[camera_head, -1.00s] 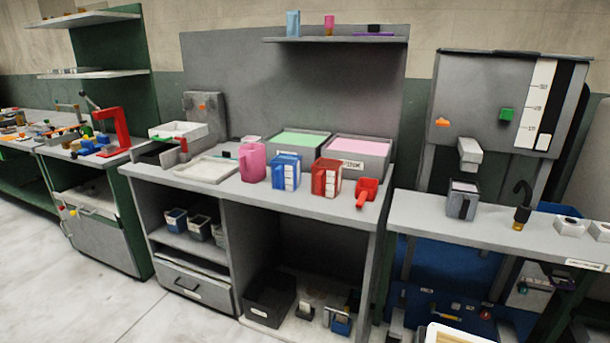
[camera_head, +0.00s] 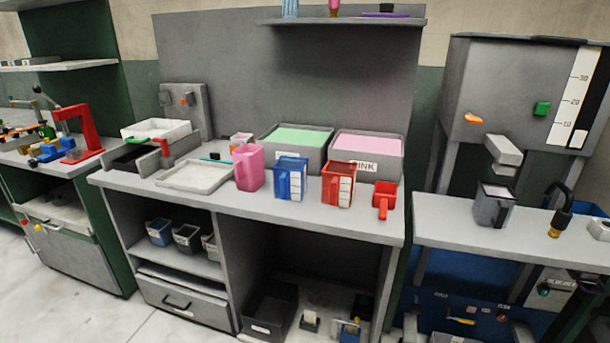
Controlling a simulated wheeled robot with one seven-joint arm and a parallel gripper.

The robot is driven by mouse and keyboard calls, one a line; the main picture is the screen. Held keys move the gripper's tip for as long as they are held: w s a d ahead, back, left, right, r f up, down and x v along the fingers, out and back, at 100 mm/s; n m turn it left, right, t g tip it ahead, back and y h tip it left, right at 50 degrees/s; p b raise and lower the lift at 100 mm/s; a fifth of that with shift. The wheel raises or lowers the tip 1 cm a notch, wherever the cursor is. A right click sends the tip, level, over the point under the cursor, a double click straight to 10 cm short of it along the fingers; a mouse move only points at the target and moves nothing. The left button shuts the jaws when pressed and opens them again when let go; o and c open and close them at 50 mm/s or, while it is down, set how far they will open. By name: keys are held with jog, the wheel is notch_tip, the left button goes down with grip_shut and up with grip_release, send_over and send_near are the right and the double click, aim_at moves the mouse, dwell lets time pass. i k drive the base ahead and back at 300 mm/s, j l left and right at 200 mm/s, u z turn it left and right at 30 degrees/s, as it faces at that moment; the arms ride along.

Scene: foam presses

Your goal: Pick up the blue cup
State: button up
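The blue cup (camera_head: 290,179) stands upright on the grey workbench (camera_head: 330,221), near its front edge. It is a squarish cup with white marked panels on its side. The pink cup (camera_head: 249,167) stands to its left and the red cup (camera_head: 338,184) to its right, both apart from it. My gripper does not show in the head view.
Bins of green (camera_head: 297,139) and pink material (camera_head: 367,146) stand behind the cups. A small red scoop (camera_head: 384,199) lies right of the red cup. A white tray (camera_head: 196,176) lies at left. A grey cup (camera_head: 492,205) stands on the right-hand bench.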

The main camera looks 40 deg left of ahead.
aim_at(290, 173)
jog(key=k+j+z, duration=0.1)
jog(key=j, duration=0.35)
jog(key=j+z, duration=0.1)
jog(key=j, duration=0.35)
jog(key=k+j+z, duration=0.1)
jog(key=j, duration=0.35)
jog(key=k+j+z, duration=0.1)
jog(key=j, duration=0.3)
jog(key=k+j+z, duration=0.1)
jog(key=k+j, duration=0.15)
jog(key=j, duration=0.15)
jog(key=k+j, duration=0.15)
jog(key=j, duration=0.25)
jog(key=k+j, duration=0.1)
jog(key=j, duration=0.3)
jog(key=k+j, duration=0.15)
jog(key=j, duration=0.25)
jog(key=k+j, duration=0.15)
jog(key=j, duration=0.25)
jog(key=k+j, duration=0.1)
jog(key=j, duration=0.3)
jog(key=k+j, duration=0.15)
jog(key=j, duration=0.25)
jog(key=k+j+z, duration=0.1)
jog(key=j, duration=0.35)
